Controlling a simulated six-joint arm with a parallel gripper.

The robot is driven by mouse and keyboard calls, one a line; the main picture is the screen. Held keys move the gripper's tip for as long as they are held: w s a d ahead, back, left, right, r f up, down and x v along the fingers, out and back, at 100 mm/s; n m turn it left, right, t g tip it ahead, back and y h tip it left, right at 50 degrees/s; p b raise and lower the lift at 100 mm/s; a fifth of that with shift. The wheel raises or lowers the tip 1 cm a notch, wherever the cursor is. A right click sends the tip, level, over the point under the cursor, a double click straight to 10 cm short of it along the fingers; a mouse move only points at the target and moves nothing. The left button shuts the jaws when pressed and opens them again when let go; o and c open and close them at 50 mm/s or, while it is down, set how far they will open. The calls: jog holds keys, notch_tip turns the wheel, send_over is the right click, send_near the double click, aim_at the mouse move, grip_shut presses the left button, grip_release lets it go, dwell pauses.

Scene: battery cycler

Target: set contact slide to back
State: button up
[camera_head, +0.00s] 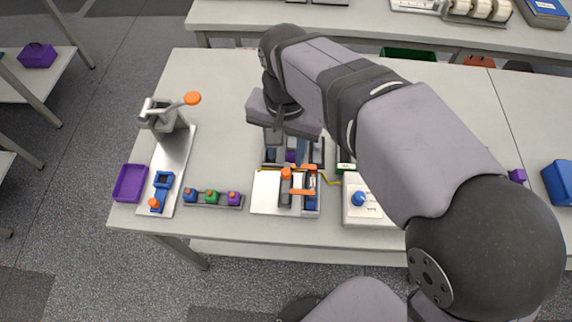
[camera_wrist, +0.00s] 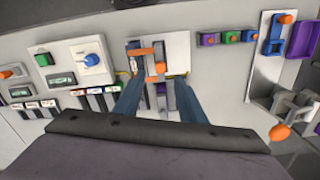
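The battery fixture has a white base plate (camera_head: 264,194) at the middle front of the table, with orange crossbars (camera_head: 302,192) over a blue cradle. A dark grey slider with an orange knob (camera_head: 286,173), apparently the contact slide, sits beside the cradle. In the wrist view the orange knob (camera_wrist: 160,68) lies between and just beyond my fingertips. My gripper (camera_wrist: 159,84) is open, its two blue-grey fingers apart with nothing clearly held. In the head view my gripper (camera_head: 287,152) is just behind the fixture, partly hidden by my wrist. Contact with the slide cannot be told.
A white box with a blue knob (camera_head: 359,199) stands right of the fixture. A rail with coloured blocks (camera_head: 213,198) lies left. Further left are a lever press (camera_head: 165,118) and a purple tray (camera_head: 130,183). Several battery slots (camera_wrist: 100,96) lie close to my fingers.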

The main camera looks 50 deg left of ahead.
aim_at(285, 172)
jog(key=shift+f+p, duration=1.1)
jog(key=shift+f, duration=2.55)
grip_shut()
